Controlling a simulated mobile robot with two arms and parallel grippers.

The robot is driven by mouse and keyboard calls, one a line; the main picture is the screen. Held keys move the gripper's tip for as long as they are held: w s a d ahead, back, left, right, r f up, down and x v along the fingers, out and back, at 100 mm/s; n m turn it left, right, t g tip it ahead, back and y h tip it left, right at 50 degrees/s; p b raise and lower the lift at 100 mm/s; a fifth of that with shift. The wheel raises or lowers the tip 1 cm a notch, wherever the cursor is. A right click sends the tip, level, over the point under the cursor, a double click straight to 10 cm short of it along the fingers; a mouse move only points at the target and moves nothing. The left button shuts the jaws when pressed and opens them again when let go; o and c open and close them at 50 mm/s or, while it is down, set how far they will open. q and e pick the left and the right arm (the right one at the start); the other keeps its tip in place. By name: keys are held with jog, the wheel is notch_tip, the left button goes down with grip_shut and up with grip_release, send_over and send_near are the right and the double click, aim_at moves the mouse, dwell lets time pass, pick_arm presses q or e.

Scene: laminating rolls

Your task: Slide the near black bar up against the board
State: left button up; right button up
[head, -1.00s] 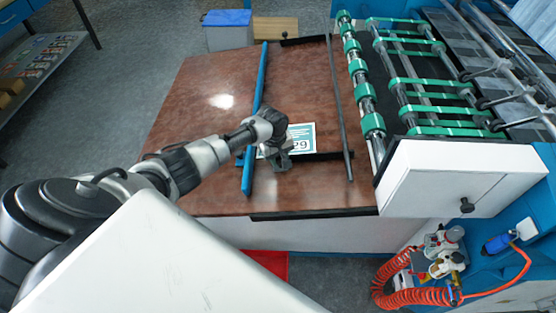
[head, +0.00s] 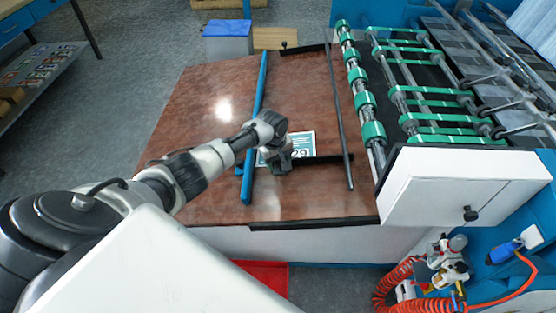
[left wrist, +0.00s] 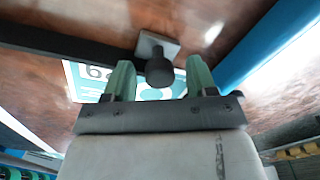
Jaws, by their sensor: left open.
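The near black bar (head: 322,159) lies across the brown table along the near edge of the board, a flat white and teal sheet marked 29 (head: 301,140). The bar and board (left wrist: 84,80) also show in the left wrist view, very close together; I cannot tell whether they touch. A dark round knob (left wrist: 159,70) on a pale square plate stands at the end of the bar. My left gripper (head: 281,164) is over this end. Its green fingers (left wrist: 159,80) are open, one on each side of the knob in the picture. My right gripper is not in view.
A blue rail (head: 256,120) runs lengthwise left of the gripper, and a thin dark rod (head: 338,115) crosses the bar's right end. A far black bar (head: 303,49) lies at the table's back. Green-ringed rollers (head: 365,103) border the right side. The table's left part is clear.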

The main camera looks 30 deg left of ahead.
pick_arm(q)
notch_tip(320, 180, up, 11)
jog(key=s+p, duration=0.1)
jog(key=p, duration=0.1)
jog(key=shift+a+f, duration=0.15)
jog(key=shift+a, duration=0.15)
dwell(0.3)
